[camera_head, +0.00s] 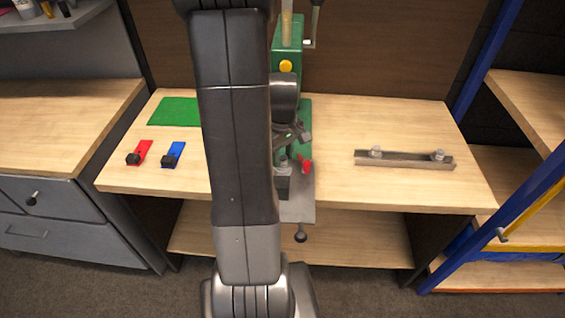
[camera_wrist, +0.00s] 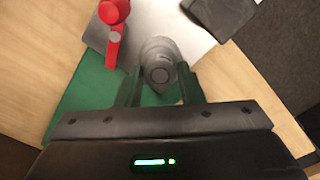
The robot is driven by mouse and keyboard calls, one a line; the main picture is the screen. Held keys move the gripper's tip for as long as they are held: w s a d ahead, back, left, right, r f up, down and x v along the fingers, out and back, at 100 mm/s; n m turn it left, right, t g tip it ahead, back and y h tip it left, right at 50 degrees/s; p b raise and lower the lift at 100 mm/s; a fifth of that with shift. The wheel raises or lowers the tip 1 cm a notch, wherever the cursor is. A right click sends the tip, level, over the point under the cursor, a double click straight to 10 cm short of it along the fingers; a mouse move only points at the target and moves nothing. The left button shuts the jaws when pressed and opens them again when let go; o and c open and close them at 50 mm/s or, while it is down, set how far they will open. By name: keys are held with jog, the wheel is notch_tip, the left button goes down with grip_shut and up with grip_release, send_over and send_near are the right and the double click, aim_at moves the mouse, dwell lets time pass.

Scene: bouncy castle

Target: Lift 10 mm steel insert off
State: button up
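A grey steel cylinder with a round end (camera_wrist: 159,74), which looks like the insert, stands between the fingers of my gripper (camera_wrist: 160,85) in the wrist view. My gripper looks open, with one finger on each side and narrow gaps to the cylinder. I cannot tell whether either finger touches it. In the head view my gripper (camera_head: 290,140) is at the green press, and my arm hides much of that spot. A red clamp lever (camera_head: 305,165) sits just right of it, and shows at the upper left of the wrist view (camera_wrist: 114,30).
The green press (camera_head: 287,60) rises behind my gripper. A red piece (camera_head: 144,147) and a blue piece (camera_head: 175,150), each with a black block, lie left near a green mat (camera_head: 167,111). A metal bar (camera_head: 405,161) with two round fittings lies right. Bare wood surrounds it.

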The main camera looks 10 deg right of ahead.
aim_at(283, 158)
grip_shut()
jog(key=shift+r, duration=0.15)
notch_tip(283, 158, up, 10)
dwell(0.4)
